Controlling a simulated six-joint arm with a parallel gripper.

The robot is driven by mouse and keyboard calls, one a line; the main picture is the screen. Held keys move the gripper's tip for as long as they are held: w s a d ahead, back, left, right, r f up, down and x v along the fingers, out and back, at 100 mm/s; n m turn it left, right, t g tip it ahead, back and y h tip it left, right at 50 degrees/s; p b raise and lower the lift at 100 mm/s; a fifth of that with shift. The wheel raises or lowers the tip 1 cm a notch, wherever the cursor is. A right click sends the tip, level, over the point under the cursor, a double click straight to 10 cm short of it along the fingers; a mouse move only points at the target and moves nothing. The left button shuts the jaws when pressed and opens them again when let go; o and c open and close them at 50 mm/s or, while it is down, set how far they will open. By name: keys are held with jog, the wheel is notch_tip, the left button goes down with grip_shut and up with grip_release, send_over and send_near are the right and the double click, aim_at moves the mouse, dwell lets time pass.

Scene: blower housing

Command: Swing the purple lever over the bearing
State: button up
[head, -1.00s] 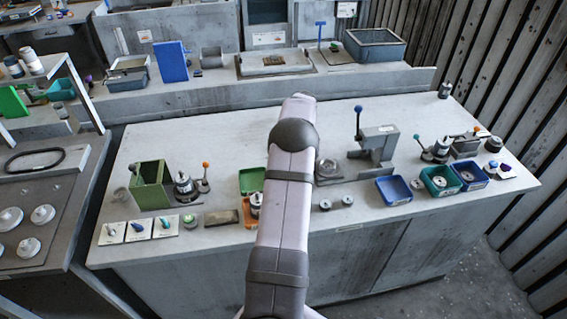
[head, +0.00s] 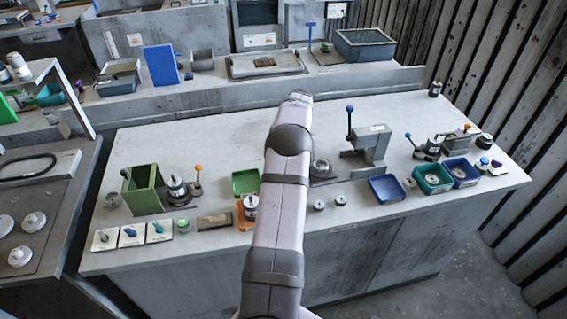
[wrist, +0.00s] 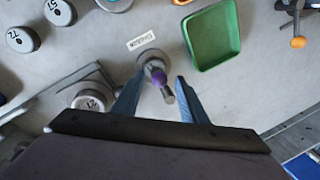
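In the wrist view the purple lever (wrist: 158,77) shows its purple knob and a short grey arm, just ahead of and between my fingertips. A round grey fitting (wrist: 151,57) lies just beyond it and is partly covered by the knob; I cannot tell whether this is the bearing. My gripper (wrist: 156,86) is open, with a blue finger on each side of the lever. I see no contact. In the head view my own arm covers the middle of the bench, and the gripper and lever cannot be made out there.
In the wrist view a green tray (wrist: 212,45) lies right of the lever, an orange-knobbed lever (wrist: 298,42) farther right, and marked round weights (wrist: 22,40) at left. In the head view a press with a blue-knobbed handle (head: 372,145) and a blue bin (head: 387,188) stand right of my arm.

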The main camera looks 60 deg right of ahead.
jog(key=shift+a, duration=0.1)
notch_tip(320, 180, up, 7)
jog(key=s+b, duration=0.1)
jog(key=b, duration=0.1)
jog(key=shift+s, duration=0.2)
dwell(0.3)
dwell(0.4)
